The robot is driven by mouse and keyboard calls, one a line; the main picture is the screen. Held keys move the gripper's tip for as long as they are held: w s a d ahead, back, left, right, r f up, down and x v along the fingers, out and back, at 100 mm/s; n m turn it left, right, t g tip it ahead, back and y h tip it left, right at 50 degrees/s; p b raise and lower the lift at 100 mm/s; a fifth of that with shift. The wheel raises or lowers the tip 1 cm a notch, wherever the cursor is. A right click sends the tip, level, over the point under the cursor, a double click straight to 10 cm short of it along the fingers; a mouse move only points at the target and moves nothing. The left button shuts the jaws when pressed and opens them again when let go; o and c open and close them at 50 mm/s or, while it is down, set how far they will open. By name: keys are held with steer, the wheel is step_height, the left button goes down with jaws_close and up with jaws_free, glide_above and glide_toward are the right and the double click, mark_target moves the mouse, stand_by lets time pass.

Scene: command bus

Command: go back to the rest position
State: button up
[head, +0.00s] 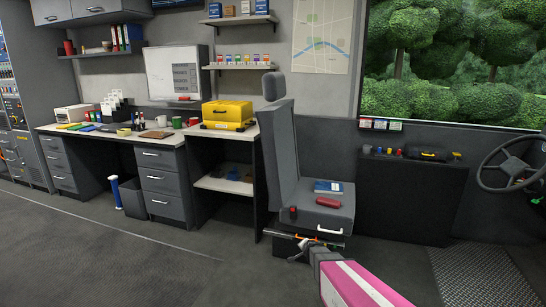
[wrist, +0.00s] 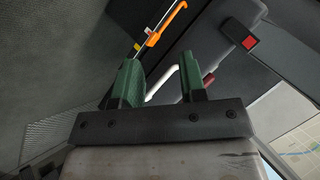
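My gripper (wrist: 160,76) shows in the wrist view with its two green fingers spread apart. I see nothing clamped between them. A white bar handle (wrist: 160,83) shows behind the gap; I cannot tell how far it is from the fingers. In the head view my arm reaches in from the bottom to the front of the grey seat (head: 325,206), low by its base. The fingers are too small to make out there. A white handle (head: 330,231) shows at the seat's front edge.
A blue book (head: 328,186) and a red case (head: 328,202) lie on the seat. An orange-handled item (wrist: 153,40) is close beyond the fingers. A dark console (head: 412,195) stands right of the seat. The floor (head: 150,265) at left is clear.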

steer(key=s+d+r+n+g, duration=0.1)
steer(key=s+r+n+g, duration=0.4)
steer(key=s, duration=0.8)
steer(key=s+d+r+n+g, duration=0.1)
steer(key=s+r+n+g, duration=0.3)
steer(key=s+r, duration=0.5)
steer(key=s+g, duration=0.1)
steer(key=s, duration=0.3)
steer(key=shift+s+d+r+n+h, duration=0.2)
steer(key=shift+s+d+n+h, duration=0.15)
steer(key=shift+d+n+h, duration=0.05)
